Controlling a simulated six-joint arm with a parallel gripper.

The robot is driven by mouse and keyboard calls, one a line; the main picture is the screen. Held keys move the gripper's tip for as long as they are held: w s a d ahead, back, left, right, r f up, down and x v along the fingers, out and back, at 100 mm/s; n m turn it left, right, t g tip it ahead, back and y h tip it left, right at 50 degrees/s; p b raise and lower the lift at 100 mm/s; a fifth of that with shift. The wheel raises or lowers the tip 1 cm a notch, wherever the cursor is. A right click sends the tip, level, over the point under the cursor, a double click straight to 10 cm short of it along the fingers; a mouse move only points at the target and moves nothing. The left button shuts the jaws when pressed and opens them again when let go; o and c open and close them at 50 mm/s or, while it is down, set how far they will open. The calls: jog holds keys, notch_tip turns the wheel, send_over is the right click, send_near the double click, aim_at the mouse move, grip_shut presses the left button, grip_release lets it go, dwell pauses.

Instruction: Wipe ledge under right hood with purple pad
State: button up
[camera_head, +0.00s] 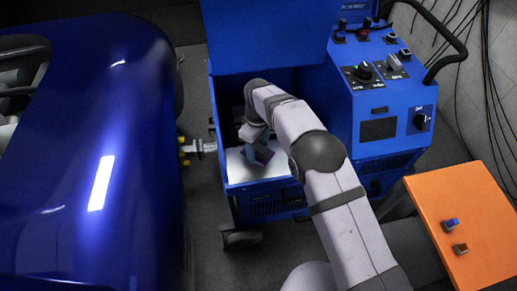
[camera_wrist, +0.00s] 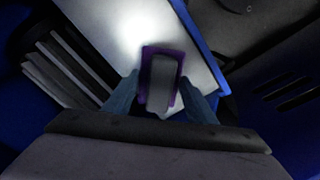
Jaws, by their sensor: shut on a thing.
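A purple pad (camera_wrist: 148,52) with a grey handle block (camera_wrist: 162,82) on top is between the two fingers of my gripper (camera_wrist: 160,98) in the wrist view. My gripper is shut on it. In the head view the purple pad (camera_head: 264,157) shows just above or on a white ledge (camera_head: 238,172) inside the blue machine; I cannot tell whether it touches. My gripper (camera_head: 258,152) is partly hidden by my own wrist in the head view.
The blue machine (camera_head: 392,128) has a control panel with knobs and a black handle at its right. A big glossy blue body (camera_head: 100,150) stands at the left. An orange panel (camera_head: 475,225) with two switches is at the lower right. The machine's raised walls border the ledge.

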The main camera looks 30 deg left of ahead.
jog(key=shift+r+p, duration=1.05)
jog(key=shift+r, duration=0.8)
